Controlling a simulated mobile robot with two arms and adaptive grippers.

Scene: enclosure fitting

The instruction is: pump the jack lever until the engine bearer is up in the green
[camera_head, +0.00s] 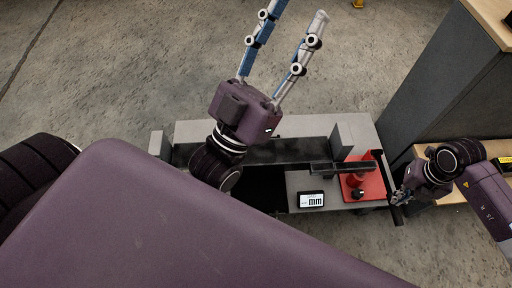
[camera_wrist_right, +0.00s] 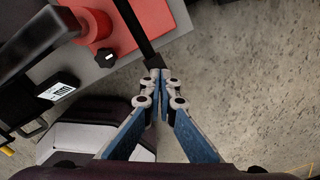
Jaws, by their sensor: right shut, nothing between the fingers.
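The red jack (camera_head: 357,181) stands on a red plate at the right end of the grey bench. A dark bar (camera_head: 325,168), apparently the engine bearer, lies across above it. The black jack lever (camera_head: 385,170) runs along the bench's right edge. In the right wrist view the lever (camera_wrist_right: 134,28) ends at the fingertips. My right gripper (camera_head: 399,197) is shut with nothing between its fingers, its tips at or touching the lever's end (camera_wrist_right: 156,72). My left gripper (camera_head: 297,12) is open and empty, above the floor behind the bench. No green mark can be made out.
A small display reading "mm" (camera_head: 311,200) lies on the bench; its figures are too small to read. A grey block (camera_head: 342,141) stands behind the jack. A grey cabinet with a wooden top (camera_head: 445,85) stands at right.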

